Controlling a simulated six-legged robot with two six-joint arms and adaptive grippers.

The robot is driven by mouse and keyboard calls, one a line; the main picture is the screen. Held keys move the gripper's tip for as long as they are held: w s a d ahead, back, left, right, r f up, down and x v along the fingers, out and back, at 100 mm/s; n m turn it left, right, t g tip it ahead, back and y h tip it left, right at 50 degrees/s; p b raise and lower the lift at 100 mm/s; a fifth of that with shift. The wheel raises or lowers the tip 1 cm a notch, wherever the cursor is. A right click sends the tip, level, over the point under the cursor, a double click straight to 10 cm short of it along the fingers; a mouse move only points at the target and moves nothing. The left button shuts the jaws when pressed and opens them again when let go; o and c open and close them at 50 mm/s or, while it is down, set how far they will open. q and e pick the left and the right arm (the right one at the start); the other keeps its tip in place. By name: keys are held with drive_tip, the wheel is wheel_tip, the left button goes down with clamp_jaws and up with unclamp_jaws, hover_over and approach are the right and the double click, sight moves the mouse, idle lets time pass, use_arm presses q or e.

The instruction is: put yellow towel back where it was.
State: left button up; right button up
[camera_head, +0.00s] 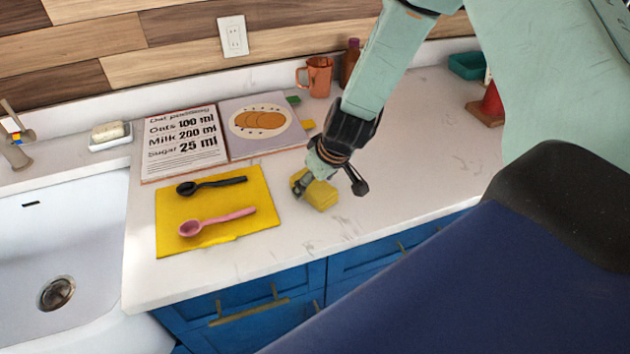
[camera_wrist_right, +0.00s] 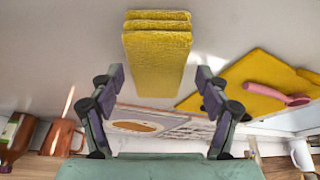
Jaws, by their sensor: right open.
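A folded yellow towel (camera_head: 320,193) lies on the white counter, to the right of a flat yellow mat. In the right wrist view the towel (camera_wrist_right: 157,55) shows its stacked folds, centred just beyond the fingertips. My right gripper (camera_head: 333,185) is above and beside the towel, partly covering it in the head view. Its two fingers (camera_wrist_right: 160,80) are spread apart with nothing between them, and the towel is not gripped. My left gripper is not in either view.
The flat yellow mat (camera_head: 167,217) holds a black spoon (camera_head: 212,185) and a pink spoon (camera_head: 217,221). An open recipe book (camera_head: 262,127) lies behind. A copper mug (camera_head: 317,77) and a bottle (camera_head: 350,62) stand farther back. The sink (camera_head: 62,250) is at left.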

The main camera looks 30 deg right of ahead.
drive_tip(key=shift+w, duration=0.1)
drive_tip(key=shift+s+d+r+p, duration=0.2)
drive_tip(key=shift+r+p, duration=0.25)
drive_tip(key=shift+r, duration=0.05)
drive_tip(key=p+v, duration=0.8)
drive_tip(key=v, duration=0.3)
drive_tip(key=shift+s+r, duration=0.1)
